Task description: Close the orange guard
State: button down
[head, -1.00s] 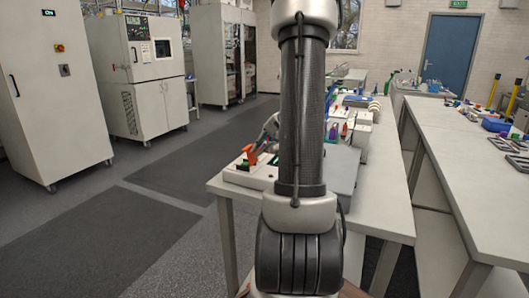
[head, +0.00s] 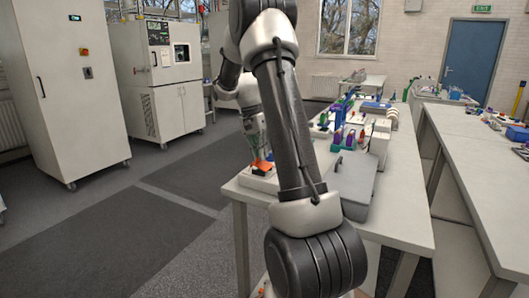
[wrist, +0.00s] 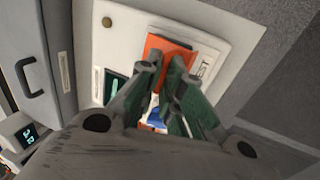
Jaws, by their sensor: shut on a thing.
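The orange guard (head: 262,168) is on a white box (head: 258,182) at the near left corner of the bench. In the wrist view the guard (wrist: 160,45) shows as an orange piece with a dark edge strip, against the white panel (wrist: 120,40). My gripper (wrist: 168,72) is shut on the guard, its fingertips at the guard's lower part. In the head view my gripper comes down on the guard from above. A blue and white part (wrist: 155,118) shows between the fingers. I cannot tell the guard's exact angle.
A grey case (head: 350,185) with a handle lies right of the white box. Several coloured items and instruments stand farther back on the bench. A green display (wrist: 115,85) sits beside the guard. The floor left of the bench is clear.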

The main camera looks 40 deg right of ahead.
jog(key=shift+w+a+f+g+h, duration=0.2)
jog(key=shift+w+f+g+h, duration=0.25)
jog(key=shift+g, duration=0.5)
jog(key=shift+w+a+f+g+h, duration=0.15)
jog(key=shift+w+f+g+h, duration=0.25)
jog(key=shift+g, duration=0.55)
jog(key=shift+s+f, duration=0.15)
jog(key=c, duration=1.9)
grip_release()
jog(key=shift+o, duration=0.2)
jog(key=v, duration=1.2)
